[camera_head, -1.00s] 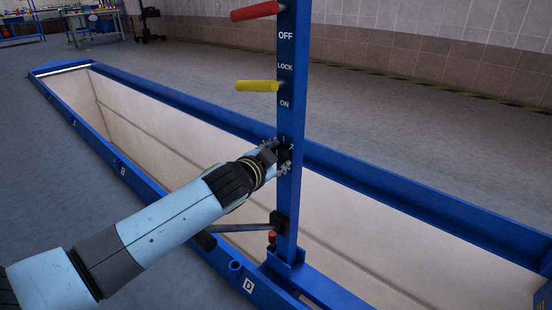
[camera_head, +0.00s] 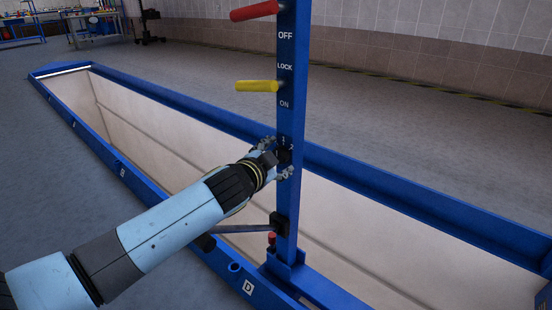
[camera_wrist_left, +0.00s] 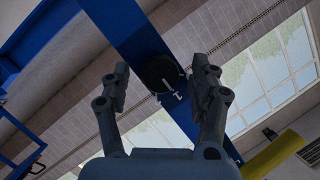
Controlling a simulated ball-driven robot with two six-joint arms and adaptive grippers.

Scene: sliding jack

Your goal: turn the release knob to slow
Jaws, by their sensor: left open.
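The release knob is a round black knob (camera_wrist_left: 160,74) on the blue post in the left wrist view. It carries a light pointer mark toward its lower right edge. In the head view the knob (camera_head: 284,156) is partly hidden by my left gripper (camera_head: 281,158), with the numbers 1 and 2 beside it. In the left wrist view my left gripper (camera_wrist_left: 160,88) is open, with one finger on each side of the knob. I cannot tell whether the fingers touch it. My right gripper is not in view.
The blue post (camera_head: 290,110) carries a red handle (camera_head: 254,11) and a yellow handle (camera_head: 257,86) above the knob, beside OFF, LOCK and ON labels. A black rod (camera_head: 240,228) and a red button (camera_head: 272,237) are lower down. A long pit with a blue frame (camera_head: 400,187) surrounds the post.

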